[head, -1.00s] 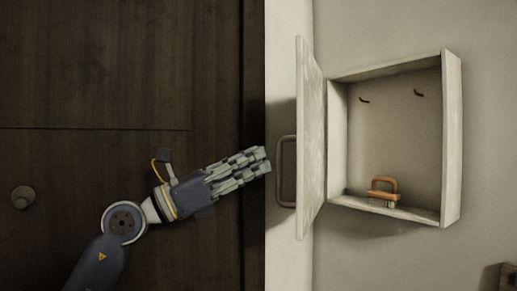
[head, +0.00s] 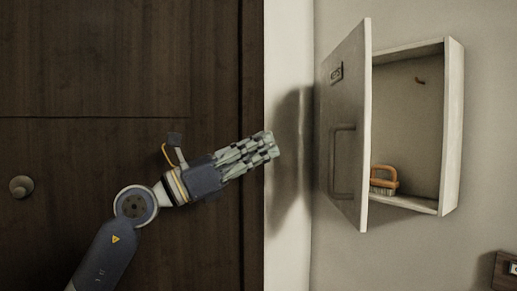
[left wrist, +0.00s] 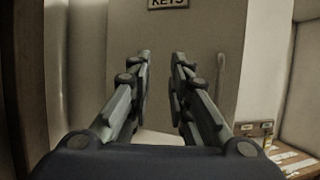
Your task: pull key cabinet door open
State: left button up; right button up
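The key cabinet (head: 453,130) is a pale box on the wall at the right in the head view. Its door (head: 345,100) stands partly open, with its outer face showing a small label (head: 336,73) and a bar handle (head: 342,160). My left gripper (head: 274,145) is to the left of the door, apart from it and empty. In the left wrist view its fingertips (left wrist: 159,55) have a gap between them. The handle (left wrist: 192,75) shows there just right of the fingers, below the KEYS label (left wrist: 168,3). My right gripper is out of view.
An orange-handled brush (head: 383,180) stands inside the cabinet, and a small hook (head: 420,81) is on its back wall. A dark wooden door (head: 100,70) with a round knob (head: 21,187) fills the left. A wooden object (head: 506,272) is at lower right.

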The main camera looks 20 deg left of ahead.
pick_arm(q)
jog(key=s+d+v, duration=0.1)
jog(key=v, duration=1)
jog(key=shift+s+f, duration=0.2)
jog(key=shift+s, duration=0.3)
jog(key=shift+d, duration=0.15)
